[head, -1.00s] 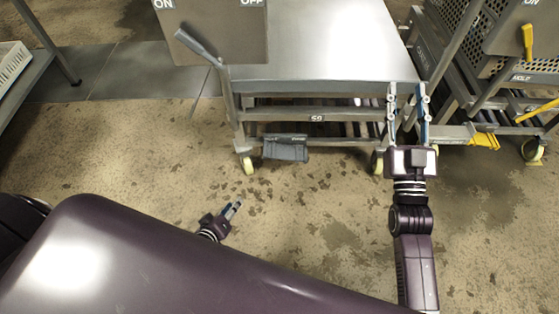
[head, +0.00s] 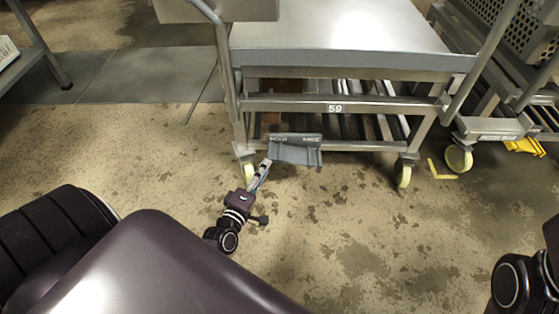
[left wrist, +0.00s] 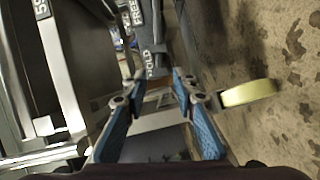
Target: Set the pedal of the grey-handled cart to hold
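The grey-handled cart (head: 345,62) stands in the upper middle of the head view, with label 59 on its lower rail and its grey handle (head: 203,10) at the upper left. Its grey pedal (head: 295,150) hangs low at the front, near the left caster. In the left wrist view the pedal (left wrist: 148,30) shows the words FREE and HOLD. My left gripper (head: 264,168) is low beside the pedal's left end. In the wrist view its blue-padded fingers (left wrist: 159,84) are apart and empty, close to the HOLD end; contact cannot be told. My right gripper is out of view.
Yellowish casters (head: 403,174) carry the cart; the left one (left wrist: 250,92) is close to my fingers. Another cart with a yellow pedal (head: 524,146) stands at the right. A table leg (head: 45,45) is at the upper left. The floor in front is clear.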

